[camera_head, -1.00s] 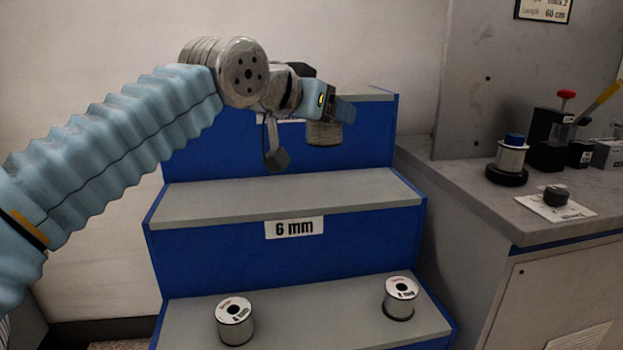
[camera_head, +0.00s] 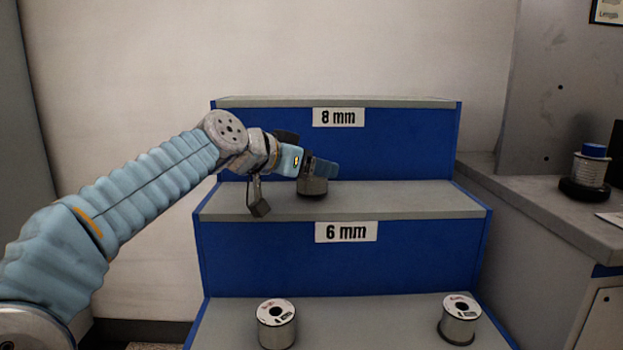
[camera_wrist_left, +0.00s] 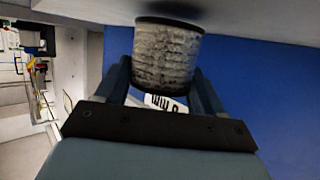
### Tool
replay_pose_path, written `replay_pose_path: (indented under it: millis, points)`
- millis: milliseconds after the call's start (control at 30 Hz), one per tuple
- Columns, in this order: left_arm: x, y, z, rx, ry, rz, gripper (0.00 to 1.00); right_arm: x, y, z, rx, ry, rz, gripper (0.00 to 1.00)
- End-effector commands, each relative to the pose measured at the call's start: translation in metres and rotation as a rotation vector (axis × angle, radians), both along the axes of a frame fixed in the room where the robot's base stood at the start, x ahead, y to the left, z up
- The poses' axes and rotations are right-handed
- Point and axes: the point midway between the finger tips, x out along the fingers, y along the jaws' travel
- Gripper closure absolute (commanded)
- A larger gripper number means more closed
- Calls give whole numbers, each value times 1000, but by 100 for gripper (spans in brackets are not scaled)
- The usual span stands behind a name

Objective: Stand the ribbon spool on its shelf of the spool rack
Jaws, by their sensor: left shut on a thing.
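My left gripper (camera_head: 322,169) is shut on a grey ribbon spool (camera_head: 312,186), which it holds upright at the middle shelf (camera_head: 400,200) of the blue spool rack (camera_head: 280,255). That shelf's front carries the "6 mm" label (camera_head: 346,232). In the left wrist view the spool (camera_wrist_left: 167,55) sits between the two fingers (camera_wrist_left: 160,88), its end close to the grey shelf surface with a dark shadow there. I cannot tell whether it touches the shelf or is slightly above it. My right gripper is not in view.
The top tier carries an "8 mm" label (camera_head: 338,117) and its shelf is bare. Two spools stand on the lowest shelf, one at left (camera_head: 276,324) and one at right (camera_head: 459,319). A grey counter (camera_head: 530,200) at right holds a blue-topped spool (camera_head: 590,168). The middle shelf is otherwise clear.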

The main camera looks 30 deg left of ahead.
Motion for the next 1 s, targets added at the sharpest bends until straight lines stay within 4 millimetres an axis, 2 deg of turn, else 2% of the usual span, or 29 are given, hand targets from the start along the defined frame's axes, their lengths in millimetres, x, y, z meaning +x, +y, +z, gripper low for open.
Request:
replay_pose_path:
  millis: [100,467,500,600,633,1000]
  points:
    - [-1,0,-10,0,-4,1,82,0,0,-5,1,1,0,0]
    - [0,-1,-14,1,-4,0,82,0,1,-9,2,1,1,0]
    - [0,0,-13,1,-2,1,26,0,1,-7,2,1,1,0]
    - [0,0,-13,1,-1,1,11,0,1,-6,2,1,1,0]
    - [0,0,-13,1,-1,1,6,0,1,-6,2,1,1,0]
    - [-3,0,-9,2,-4,1,6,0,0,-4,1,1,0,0]
